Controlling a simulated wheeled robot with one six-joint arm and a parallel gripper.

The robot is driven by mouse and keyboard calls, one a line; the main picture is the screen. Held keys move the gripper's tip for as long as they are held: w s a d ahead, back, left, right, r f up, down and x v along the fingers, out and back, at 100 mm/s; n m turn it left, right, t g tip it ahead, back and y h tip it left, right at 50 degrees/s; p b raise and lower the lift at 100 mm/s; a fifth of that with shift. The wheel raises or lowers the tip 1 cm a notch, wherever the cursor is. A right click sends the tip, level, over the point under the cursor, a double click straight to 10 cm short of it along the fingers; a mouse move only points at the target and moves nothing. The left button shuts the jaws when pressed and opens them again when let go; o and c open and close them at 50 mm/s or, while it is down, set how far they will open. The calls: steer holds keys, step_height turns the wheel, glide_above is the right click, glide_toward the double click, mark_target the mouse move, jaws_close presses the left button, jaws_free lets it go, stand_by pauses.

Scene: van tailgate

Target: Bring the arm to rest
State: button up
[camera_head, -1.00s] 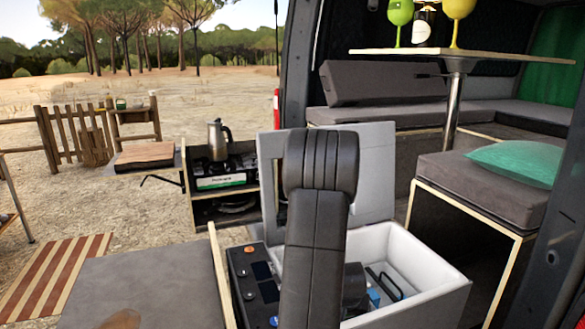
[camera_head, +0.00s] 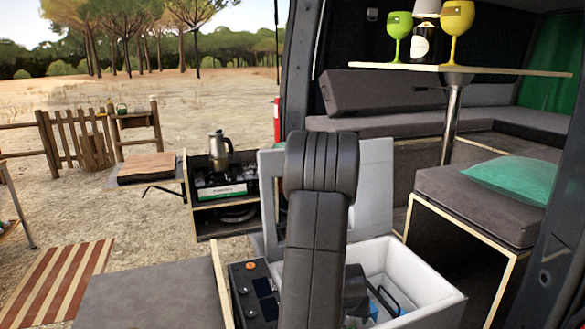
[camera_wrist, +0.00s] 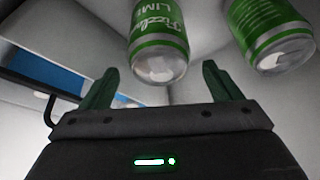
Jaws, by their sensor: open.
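My gripper (camera_wrist: 158,88) shows in the wrist view with its two green fingers apart. Nothing is between the fingertips that I can see as held; a green and silver can (camera_wrist: 158,40) labelled LIME lies just beyond them, and I cannot tell whether they touch. A second green can (camera_wrist: 270,32) is to its right. Around them are the pale inner walls of the cool box. In the head view my dark arm stands in front of the open white cool box (camera_head: 430,304) and hides part of it.
The grey box lid (camera_head: 378,195) stands raised behind the box. A dark battery unit (camera_head: 250,285) is at its left. A coffee pot (camera_head: 220,150) stands on the stove (camera_head: 222,190). A table (camera_head: 400,62) with glasses and a cushioned bench (camera_head: 470,205) are to the right.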

steer(key=shift+f+b, duration=2.4)
steer(key=shift+b, duration=0.15)
step_height(320, 180, up, 11)
steer(key=shift+f+p, duration=0.2)
steer(key=shift+p, duration=1.05)
step_height(320, 180, down, 10)
steer(key=shift+f+b, duration=0.1)
steer(key=shift+b, duration=0.95)
step_height(320, 180, up, 5)
steer(key=p, duration=0.5)
step_height(320, 180, up, 23)
steer(key=p, duration=1.7)
